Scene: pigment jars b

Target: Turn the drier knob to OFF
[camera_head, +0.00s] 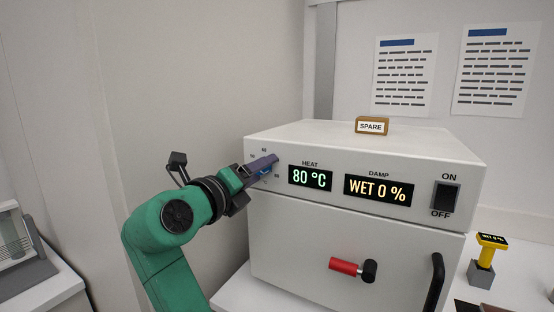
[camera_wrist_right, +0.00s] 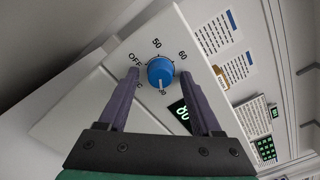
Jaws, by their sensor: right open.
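The drier (camera_head: 300,235) is a white box with a HEAT display (camera_head: 310,178) reading 80 °C and a DAMP display (camera_head: 378,190) reading WET 0 %. Its blue knob (camera_wrist_right: 160,73) has a white mark pointing down toward the 80 label. OFF is printed to the upper left of the knob in the right wrist view, with 50 and 60 above. My right gripper (camera_wrist_right: 160,76) is open, its fingers on either side of the knob with visible gaps. In the head view the right gripper (camera_head: 265,168) mostly hides the knob. My left gripper is not in view.
A black rocker switch (camera_head: 445,197) marked ON and OFF is on the drier's right. A red-handled latch (camera_head: 345,266) and a black handle (camera_head: 435,282) are on the front. A SPARE block (camera_head: 371,126) sits on top.

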